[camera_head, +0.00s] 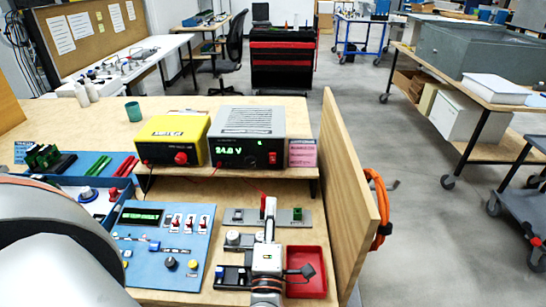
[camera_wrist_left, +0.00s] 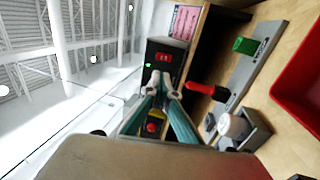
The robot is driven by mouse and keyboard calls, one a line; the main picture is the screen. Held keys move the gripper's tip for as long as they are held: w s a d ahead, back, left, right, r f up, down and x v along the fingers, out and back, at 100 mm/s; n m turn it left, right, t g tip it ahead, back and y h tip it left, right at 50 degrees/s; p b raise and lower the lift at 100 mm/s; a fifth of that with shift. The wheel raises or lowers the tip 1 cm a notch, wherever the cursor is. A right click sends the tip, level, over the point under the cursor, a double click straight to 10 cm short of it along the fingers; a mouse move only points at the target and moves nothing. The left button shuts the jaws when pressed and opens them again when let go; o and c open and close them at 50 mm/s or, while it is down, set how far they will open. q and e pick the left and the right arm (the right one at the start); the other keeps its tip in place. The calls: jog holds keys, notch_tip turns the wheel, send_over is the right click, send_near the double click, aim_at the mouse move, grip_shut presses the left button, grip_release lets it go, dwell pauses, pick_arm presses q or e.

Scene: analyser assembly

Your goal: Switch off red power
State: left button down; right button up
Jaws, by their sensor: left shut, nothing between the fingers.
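The grey power supply (camera_head: 246,126) stands on the raised shelf; its green display is lit and reads about 24.0 V. Its red power switch (camera_head: 273,158) is at the right of the front panel. The red switch also shows in the left wrist view (camera_wrist_left: 162,58), with a small green light near it. My left gripper (camera_head: 270,203) points at the supply's front from below. In the wrist view its fingertips (camera_wrist_left: 158,84) are together, empty, and appear close to the switch; whether they touch the panel I cannot tell. My right gripper is not in view.
A yellow unit (camera_head: 172,136) with a red knob stands left of the supply. A red-handled part (camera_wrist_left: 205,90) stands close beside my fingers. A red tray (camera_head: 318,262), a blue switch panel (camera_head: 150,262) and a wooden side board (camera_head: 345,170) surround the work area.

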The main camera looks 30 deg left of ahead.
pick_arm(q)
jog(key=p, duration=0.1)
send_near(273, 156)
jog(key=x, duration=0.7)
jog(key=shift+f, duration=0.1)
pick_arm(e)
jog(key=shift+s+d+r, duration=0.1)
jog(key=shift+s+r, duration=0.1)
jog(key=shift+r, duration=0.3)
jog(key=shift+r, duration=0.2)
pick_arm(q)
jog(key=shift+w+a+r+p, duration=0.2)
jog(key=shift+w+r+p, duration=0.1)
jog(key=shift+p, duration=0.6)
jog(key=shift+f, duration=0.1)
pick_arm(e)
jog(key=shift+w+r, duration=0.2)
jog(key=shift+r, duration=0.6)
pick_arm(q)
jog(key=shift+d, duration=0.1)
